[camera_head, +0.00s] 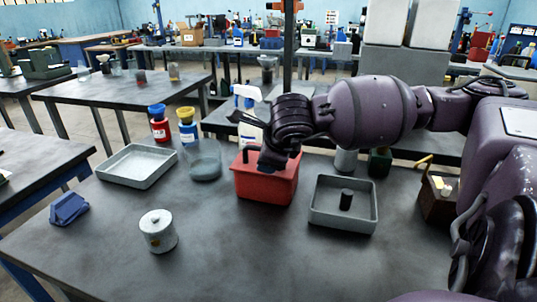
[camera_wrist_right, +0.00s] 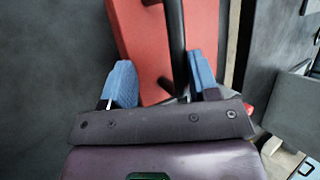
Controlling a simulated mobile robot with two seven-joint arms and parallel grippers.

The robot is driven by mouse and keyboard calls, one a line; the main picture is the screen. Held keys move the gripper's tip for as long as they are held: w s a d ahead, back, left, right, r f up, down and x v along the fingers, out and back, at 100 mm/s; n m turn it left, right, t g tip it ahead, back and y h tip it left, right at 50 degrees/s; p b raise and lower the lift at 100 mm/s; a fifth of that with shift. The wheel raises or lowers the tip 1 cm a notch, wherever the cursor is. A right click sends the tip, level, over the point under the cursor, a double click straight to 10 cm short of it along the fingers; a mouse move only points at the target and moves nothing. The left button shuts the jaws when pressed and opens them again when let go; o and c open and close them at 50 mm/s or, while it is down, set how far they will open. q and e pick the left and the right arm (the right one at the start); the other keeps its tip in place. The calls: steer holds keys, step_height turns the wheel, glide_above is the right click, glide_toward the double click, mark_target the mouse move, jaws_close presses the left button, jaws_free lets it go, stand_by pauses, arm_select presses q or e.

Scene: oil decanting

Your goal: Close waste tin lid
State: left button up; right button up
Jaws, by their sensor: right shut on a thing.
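The red waste tin (camera_head: 265,186) stands at the back middle of the grey table. My right gripper (camera_head: 274,158) is over its top, with the arm coming in from the right. In the right wrist view, the red lid (camera_wrist_right: 137,38) with a dark bar handle (camera_wrist_right: 175,38) lies ahead of my right gripper (camera_wrist_right: 160,76). The blue fingers are on either side of the handle, which is close to the right finger. The gripper is shut on the lid; the exact contact is hard to see. My arm hides part of the tin's top, and I cannot tell whether the lid is seated. My left gripper is not in view.
A grey tray (camera_head: 343,221) with a dark cylinder stands right of the tin. A pale tray (camera_head: 137,180) and a white canister (camera_head: 158,238) stand further left. The front middle is clear.

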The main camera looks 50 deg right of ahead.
steer(key=p+v, duration=0.3)
steer(key=v, duration=0.7)
steer(key=shift+s+r, duration=0.25)
steer(key=shift+a, duration=0.1)
